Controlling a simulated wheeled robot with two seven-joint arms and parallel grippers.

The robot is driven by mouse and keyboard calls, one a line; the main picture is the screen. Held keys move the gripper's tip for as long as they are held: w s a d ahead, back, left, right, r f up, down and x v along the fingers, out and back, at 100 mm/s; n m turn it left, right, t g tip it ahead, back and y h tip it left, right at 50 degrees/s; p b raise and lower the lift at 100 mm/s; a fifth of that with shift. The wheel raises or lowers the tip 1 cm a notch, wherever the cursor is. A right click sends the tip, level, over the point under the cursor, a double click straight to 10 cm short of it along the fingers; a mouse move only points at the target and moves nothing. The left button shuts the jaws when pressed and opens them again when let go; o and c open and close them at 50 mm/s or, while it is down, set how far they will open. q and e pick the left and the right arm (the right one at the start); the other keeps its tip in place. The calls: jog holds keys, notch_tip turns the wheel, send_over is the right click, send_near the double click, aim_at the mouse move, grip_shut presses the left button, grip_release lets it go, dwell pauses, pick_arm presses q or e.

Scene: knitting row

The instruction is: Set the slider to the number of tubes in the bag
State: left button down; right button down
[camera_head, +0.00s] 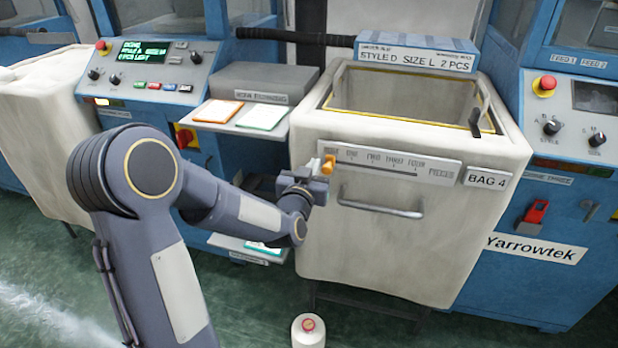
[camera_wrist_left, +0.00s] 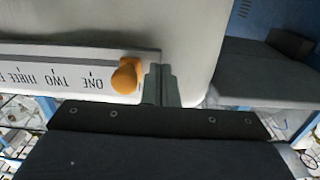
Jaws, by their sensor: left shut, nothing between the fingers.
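The slider is an orange knob (camera_head: 328,163) at the left end of a pale scale plate (camera_head: 388,160) on the front of the cream bag (camera_head: 400,235). The bag's open top shows inner walls, but no tubes are visible. My right gripper is not in view.
A sign (camera_head: 418,56) above the bag reads STYLE D SIZE L 2 PCS. A label (camera_head: 485,178) reads BAG 4. A handle (camera_head: 380,204) sticks out below the scale. A small shelf (camera_head: 236,117) with cards lies left. A white cone (camera_head: 308,332) stands on the floor.

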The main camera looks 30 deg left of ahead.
aim_at(352, 165)
pick_arm(q)
jog(key=shift+d, duration=0.1)
dwell(0.3)
jog(key=shift+w+d, duration=0.4)
jog(key=shift+d, duration=1.2)
jog(key=shift+w+d, duration=0.45)
jog(key=shift+d, duration=1.15)
jog(key=shift+w+d, duration=0.4)
jog(key=shift+d, duration=1.2)
jog(key=shift+s+a+b, duration=0.25)
jog(key=shift+a+b, duration=0.25)
jog(key=shift+a, duration=0.2)
jog(key=v, duration=0.8)
jog(key=shift+b, duration=0.45)
jog(key=shift+r, duration=0.1)
